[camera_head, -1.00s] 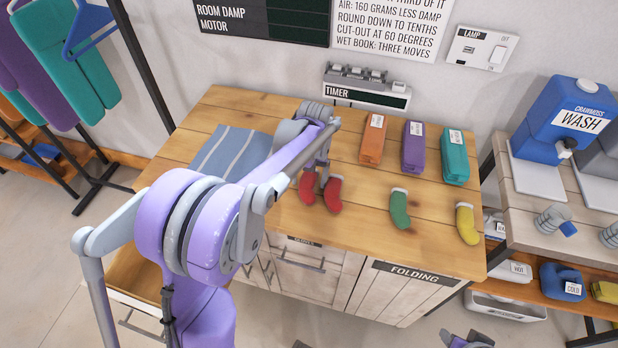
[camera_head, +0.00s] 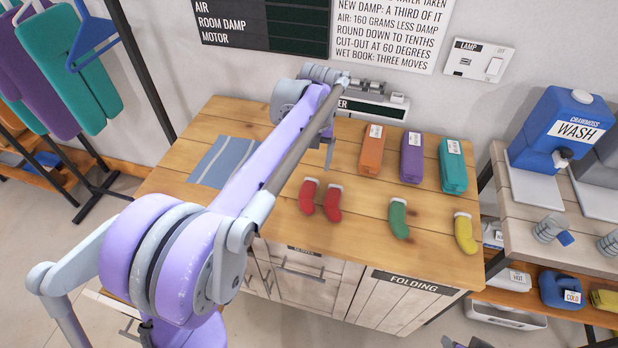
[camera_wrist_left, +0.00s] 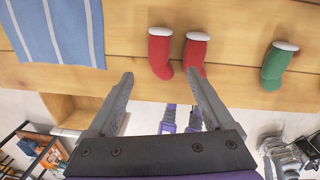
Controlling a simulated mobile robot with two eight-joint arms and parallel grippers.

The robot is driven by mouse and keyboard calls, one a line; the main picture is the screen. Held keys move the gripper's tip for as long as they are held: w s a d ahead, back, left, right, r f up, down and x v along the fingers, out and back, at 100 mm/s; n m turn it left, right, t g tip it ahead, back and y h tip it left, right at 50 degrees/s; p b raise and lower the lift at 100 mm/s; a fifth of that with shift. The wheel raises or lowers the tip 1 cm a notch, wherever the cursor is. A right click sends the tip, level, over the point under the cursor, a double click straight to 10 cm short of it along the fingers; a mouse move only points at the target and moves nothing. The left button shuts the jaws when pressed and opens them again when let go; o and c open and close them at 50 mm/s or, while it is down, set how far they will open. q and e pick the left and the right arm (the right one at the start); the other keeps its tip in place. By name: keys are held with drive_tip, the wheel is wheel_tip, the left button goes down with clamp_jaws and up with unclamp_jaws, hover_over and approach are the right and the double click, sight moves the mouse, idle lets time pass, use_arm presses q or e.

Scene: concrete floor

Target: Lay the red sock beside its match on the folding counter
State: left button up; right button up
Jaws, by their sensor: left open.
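Two red socks with white cuffs lie side by side on the wooden folding counter (camera_head: 270,228): the left sock (camera_head: 308,196) and the right sock (camera_head: 332,204). They are close together with a narrow gap. The wrist view also shows the left sock (camera_wrist_left: 160,52) and the right sock (camera_wrist_left: 195,52). My left gripper (camera_head: 328,158) is above the counter, behind the socks in the head view, clear of them. Its fingers are spread and empty in the wrist view (camera_wrist_left: 158,88). Only a grey sliver, probably my right gripper (camera_head: 460,343), shows at the bottom edge.
A green sock (camera_head: 398,218) and a yellow sock (camera_head: 464,233) lie to the right. Orange (camera_head: 373,150), purple (camera_head: 411,158) and teal (camera_head: 453,167) labelled blocks stand behind. A striped blue cloth (camera_head: 222,160) lies left. A timer (camera_head: 370,108) is at the wall.

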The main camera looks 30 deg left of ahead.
use_arm(q)
drive_tip(key=s+d+f+n+t, duration=0.1)
drive_tip(key=s+d+f+n, duration=0.1)
drive_tip(key=s+n, duration=0.5)
drive_tip(key=s+d+f+n+t, duration=0.2)
drive_tip(key=s+n, duration=0.6)
drive_tip(key=n, duration=0.6)
drive_tip(key=s+d+f+n+t, duration=0.2)
drive_tip(key=s+d+f+n, duration=0.2)
drive_tip(key=s+n, duration=0.3)
drive_tip(key=shift+s+d+n+h, duration=0.25)
drive_tip(key=shift+d+n, duration=0.6)
drive_tip(key=shift+n, duration=0.95)
drive_tip(key=shift+w, duration=0.1)
